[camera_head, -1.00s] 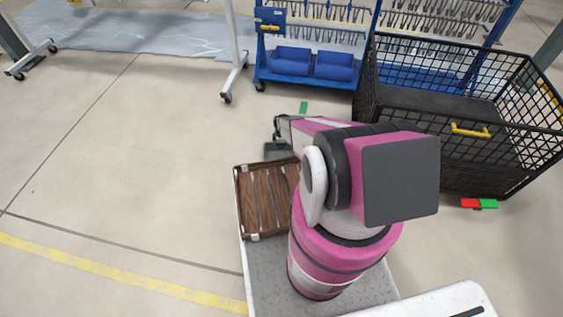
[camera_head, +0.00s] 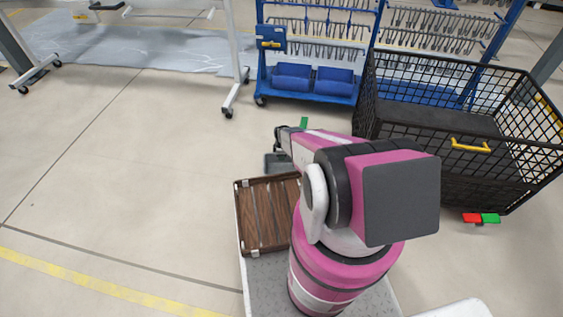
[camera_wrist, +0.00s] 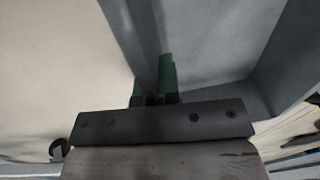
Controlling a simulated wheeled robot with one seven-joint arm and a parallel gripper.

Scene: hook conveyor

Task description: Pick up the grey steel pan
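The grey steel pan (camera_wrist: 206,45) fills the upper middle and right of the wrist view. Its wall runs down between the two green fingertips of my gripper (camera_wrist: 152,92). The fingers are close together, with the wall between them, so my gripper looks shut on the pan's wall. In the head view the pan (camera_head: 277,163) shows as a small dark grey shape under my gripper (camera_head: 283,140), just beyond the wooden crate. Most of the pan is hidden behind my arm there, and I cannot tell whether it touches the floor.
A brown wooden crate (camera_head: 242,223) sits on my base, left of my arm. A black mesh cage (camera_head: 443,178) with a yellow handle stands at the right. A blue rack (camera_head: 308,96) with hooks stands at the back. The floor at the left is clear.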

